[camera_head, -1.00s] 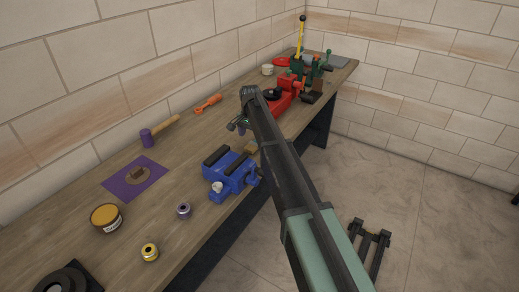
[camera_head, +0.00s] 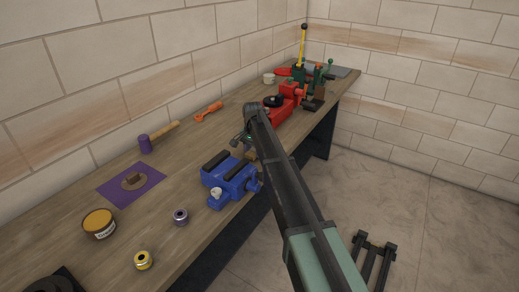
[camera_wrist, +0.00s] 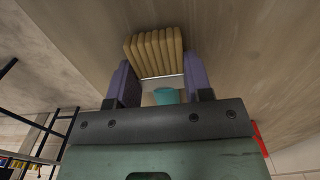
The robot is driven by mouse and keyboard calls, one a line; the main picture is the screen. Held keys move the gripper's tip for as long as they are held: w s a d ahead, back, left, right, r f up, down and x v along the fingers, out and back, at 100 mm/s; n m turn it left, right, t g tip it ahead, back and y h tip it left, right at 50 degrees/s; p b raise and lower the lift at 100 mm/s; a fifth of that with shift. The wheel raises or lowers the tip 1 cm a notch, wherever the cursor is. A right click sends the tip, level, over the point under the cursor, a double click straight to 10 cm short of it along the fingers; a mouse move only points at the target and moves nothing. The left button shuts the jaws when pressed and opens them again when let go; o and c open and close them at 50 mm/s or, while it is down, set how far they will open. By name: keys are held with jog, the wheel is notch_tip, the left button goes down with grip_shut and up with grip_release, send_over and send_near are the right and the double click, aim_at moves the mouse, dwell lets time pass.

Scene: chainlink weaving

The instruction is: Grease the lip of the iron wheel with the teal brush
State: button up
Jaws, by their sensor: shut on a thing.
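My gripper (camera_wrist: 158,88) is shut on the teal brush, whose teal handle (camera_wrist: 167,96) shows between the two purple-grey fingers in the wrist view. The brush's tan, ribbed bristle head (camera_wrist: 154,51) sticks out beyond the fingertips. In the head view my gripper (camera_head: 240,142) is over the bench behind the blue vise, partly hidden by my arm. A black wheel (camera_head: 273,101) sits on a red machine (camera_head: 287,101) farther along the bench.
A tin of yellow-brown grease (camera_head: 99,223) stands at the front left of the bench. The blue vise (camera_head: 230,180), a purple mat (camera_head: 117,198), a purple-headed mallet (camera_head: 160,134), an orange-handled tool (camera_head: 208,111) and two small spools (camera_head: 180,216) are around. A green machine (camera_head: 320,75) stands at the far end.

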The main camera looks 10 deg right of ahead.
jog(key=shift+c, duration=0.3)
notch_tip(320, 180, up, 20)
jog(key=p, duration=2)
